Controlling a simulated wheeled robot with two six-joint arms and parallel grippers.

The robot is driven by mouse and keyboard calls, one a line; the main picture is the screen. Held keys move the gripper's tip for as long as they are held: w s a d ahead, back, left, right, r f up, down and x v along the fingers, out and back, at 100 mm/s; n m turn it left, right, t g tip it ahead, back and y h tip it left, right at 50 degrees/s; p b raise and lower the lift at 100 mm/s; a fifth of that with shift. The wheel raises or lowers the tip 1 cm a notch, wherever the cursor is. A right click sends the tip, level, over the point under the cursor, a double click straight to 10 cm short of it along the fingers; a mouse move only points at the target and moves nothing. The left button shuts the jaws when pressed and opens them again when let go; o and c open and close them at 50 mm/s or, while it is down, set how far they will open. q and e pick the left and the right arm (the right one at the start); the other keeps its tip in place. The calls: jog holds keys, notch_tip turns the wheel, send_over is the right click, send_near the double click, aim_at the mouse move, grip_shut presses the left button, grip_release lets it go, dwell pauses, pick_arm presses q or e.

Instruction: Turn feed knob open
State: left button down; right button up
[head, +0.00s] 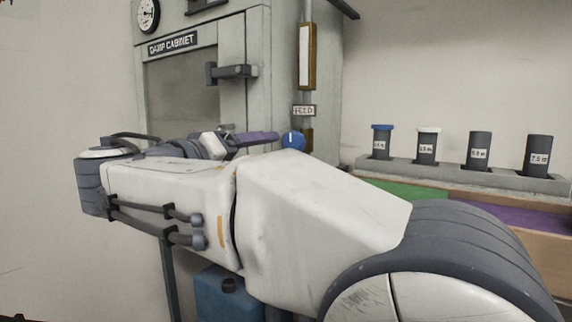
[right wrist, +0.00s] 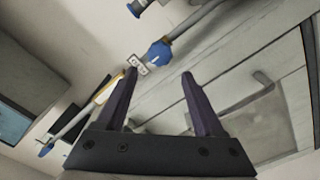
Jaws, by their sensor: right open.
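The feed knob (head: 292,140) is blue with a white mark and sits on a grey pipe under a "FEED" label (head: 303,110). In the right wrist view the knob (right wrist: 158,54) shows beyond the fingertips, roughly centred between them. My right gripper (head: 270,137) reaches in beside the cabinet front, its purple fingers pointing towards the knob. In the right wrist view the gripper (right wrist: 160,75) is open with nothing between its fingers. The knob looks apart from the fingers, but the exact gap cannot be told. My left gripper is not in view.
The damp cabinet (head: 233,35) stands behind my right arm, with a protruding dark handle (head: 232,72). A rack (head: 460,176) of several capped or open dark tubes is at the right. A blue container (head: 230,295) is below my arm.

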aim_at(291, 144)
jog(key=b+x, duration=0.2)
jog(key=x, duration=0.8)
jog(key=c, duration=1.1)
